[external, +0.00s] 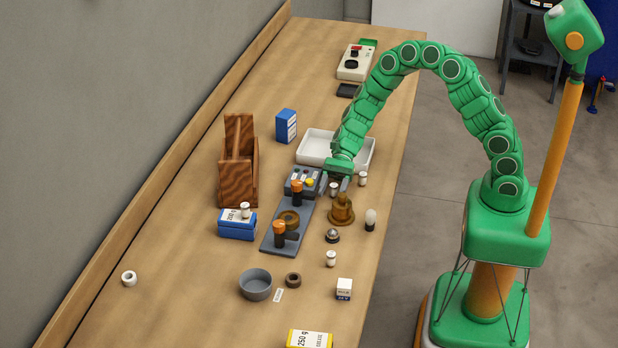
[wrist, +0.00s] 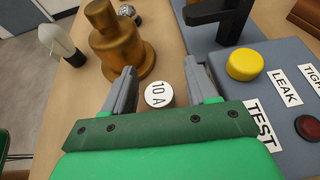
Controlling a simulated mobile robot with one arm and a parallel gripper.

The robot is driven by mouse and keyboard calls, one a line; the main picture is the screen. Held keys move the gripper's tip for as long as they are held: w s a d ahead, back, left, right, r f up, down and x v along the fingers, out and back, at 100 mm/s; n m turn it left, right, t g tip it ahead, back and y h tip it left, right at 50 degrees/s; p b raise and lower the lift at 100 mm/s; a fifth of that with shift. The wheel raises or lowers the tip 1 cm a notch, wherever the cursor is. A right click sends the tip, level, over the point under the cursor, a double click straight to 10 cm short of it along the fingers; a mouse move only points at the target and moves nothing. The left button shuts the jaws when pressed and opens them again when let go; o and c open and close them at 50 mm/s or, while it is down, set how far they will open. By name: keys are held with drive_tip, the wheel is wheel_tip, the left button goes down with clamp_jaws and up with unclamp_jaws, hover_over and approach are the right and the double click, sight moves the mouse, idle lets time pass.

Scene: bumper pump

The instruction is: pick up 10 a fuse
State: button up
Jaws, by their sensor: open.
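The 10 A fuse (wrist: 159,94) is a small white cylinder whose top face, marked "10 A", points up at the wrist camera. It stands on the bench between the grey fingers of my gripper (wrist: 160,77), with a gap showing on each side. My gripper is open, pointing down. In the external view my gripper (external: 338,178) is low over the bench, and the small white fuse (external: 334,190) shows beneath it. I cannot tell the exact fingertip height.
A brass fitting (wrist: 121,40) stands close beyond the left finger. The grey test box (wrist: 270,80) with its yellow button (wrist: 244,64) is close on the right. Similar white cylinders stand nearby (external: 362,179) and farther forward (external: 331,258). A white tray (external: 364,152) lies behind.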

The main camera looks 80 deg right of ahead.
drive_tip(key=c, duration=1)
drive_tip(key=shift+c, duration=0.2)
drive_tip(key=shift+r, duration=0.1)
drive_tip(key=shift+r, duration=0.7)
drive_tip(key=s+d+r, duration=0.3)
drive_tip(key=s+r, duration=0.8)
drive_tip(key=s, duration=0.2)
drive_tip(key=shift+s+r, duration=0.2)
drive_tip(key=shift+s, duration=0.2)
